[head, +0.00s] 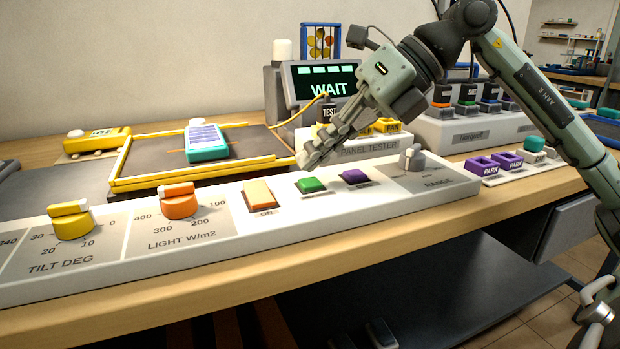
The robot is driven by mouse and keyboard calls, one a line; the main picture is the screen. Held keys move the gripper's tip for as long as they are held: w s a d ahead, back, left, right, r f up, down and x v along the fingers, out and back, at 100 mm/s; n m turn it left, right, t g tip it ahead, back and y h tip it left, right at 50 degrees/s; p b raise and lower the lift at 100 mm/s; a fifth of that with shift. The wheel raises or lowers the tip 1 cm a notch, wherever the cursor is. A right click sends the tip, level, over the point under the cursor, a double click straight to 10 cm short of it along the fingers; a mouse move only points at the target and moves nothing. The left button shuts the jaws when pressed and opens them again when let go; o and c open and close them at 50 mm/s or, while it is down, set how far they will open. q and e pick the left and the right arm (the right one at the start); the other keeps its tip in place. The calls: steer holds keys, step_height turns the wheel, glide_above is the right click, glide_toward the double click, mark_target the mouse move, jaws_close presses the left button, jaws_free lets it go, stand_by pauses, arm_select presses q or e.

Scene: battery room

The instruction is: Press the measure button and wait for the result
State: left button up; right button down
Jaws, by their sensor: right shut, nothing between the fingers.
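A white control panel (180,262) runs along the front of the bench. It carries a green button (311,185) and a purple button (355,177), whose labels are too small to read. My right gripper (306,160) reaches in from the right, shut and empty. Its fingertips are just above and behind the green button in the picture. They look apart from it, though the exact gap is hard to judge. The display (322,85) behind reads "WAIT" in green letters. My left gripper is not in view.
The panel also has a yellow tilt knob (72,220), an orange light knob (179,202), an orange switch (261,194) marked ON and a grey range knob (412,159). Behind lies a teal solar panel piece (206,143) in a yellow frame (190,179). Purple park holders (482,166) stand right.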

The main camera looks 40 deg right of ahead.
mark_target(316, 181)
steer(key=shift+r+p, duration=1.85)
steer(key=shift+r, duration=0.65)
